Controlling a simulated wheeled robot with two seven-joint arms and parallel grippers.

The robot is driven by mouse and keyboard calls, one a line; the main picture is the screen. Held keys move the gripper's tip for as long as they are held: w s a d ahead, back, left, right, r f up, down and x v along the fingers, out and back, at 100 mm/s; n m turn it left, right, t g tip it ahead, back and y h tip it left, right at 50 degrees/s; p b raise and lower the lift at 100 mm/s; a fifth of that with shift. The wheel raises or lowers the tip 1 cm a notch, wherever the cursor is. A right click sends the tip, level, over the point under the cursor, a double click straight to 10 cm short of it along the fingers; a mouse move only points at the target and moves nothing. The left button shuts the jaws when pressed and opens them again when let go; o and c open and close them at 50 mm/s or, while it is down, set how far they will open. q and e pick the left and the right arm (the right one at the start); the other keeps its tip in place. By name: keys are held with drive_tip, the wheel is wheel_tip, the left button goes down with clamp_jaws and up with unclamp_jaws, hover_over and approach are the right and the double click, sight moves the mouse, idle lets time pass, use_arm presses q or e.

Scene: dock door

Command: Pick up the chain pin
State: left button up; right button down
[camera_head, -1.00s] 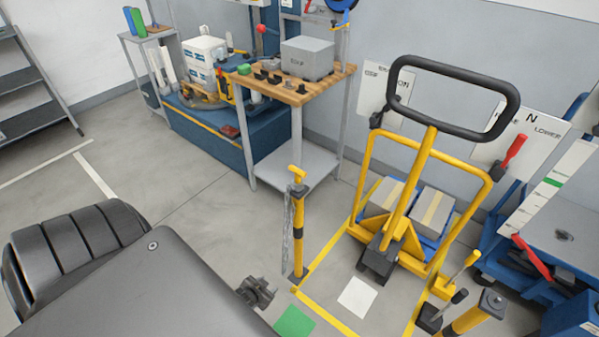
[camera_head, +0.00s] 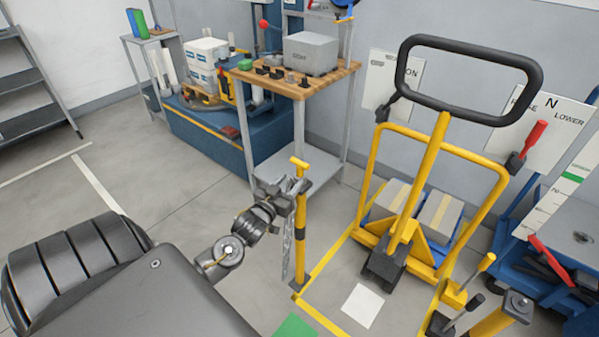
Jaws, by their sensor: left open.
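The chain pin, with a yellow T-shaped top (camera_head: 299,163), stands upright at the head of a yellow floor post (camera_head: 299,250). A grey chain (camera_head: 287,252) hangs down beside the post. My left gripper (camera_head: 296,188) is open at the post's head, just below the T-shaped top. Its fingers overlap the post in the picture and hide the pin's lower part. I cannot tell whether they touch it. My right gripper is not in view.
A yellow pallet truck with a black loop handle (camera_head: 402,80) stands right of the post, with boxes (camera_head: 437,212) on it. A wooden-topped workbench (camera_head: 340,75) stands behind. A second yellow post (camera_head: 495,322) is at lower right. Floor on the left is clear.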

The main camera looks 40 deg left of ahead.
sight(298, 172)
use_arm(q)
drive_tip(key=shift+w+a+r, duration=0.1)
drive_tip(key=shift+w+a, duration=0.05)
drive_tip(key=shift+w, duration=0.9)
drive_tip(key=shift+w+a+r, duration=0.1)
drive_tip(key=shift+w+a, duration=0.1)
drive_tip(key=shift+w, duration=0.9)
drive_tip(key=shift+w+a+r, duration=0.1)
drive_tip(key=shift+w+a, duration=0.05)
drive_tip(key=shift+w, duration=0.9)
clamp_jaws()
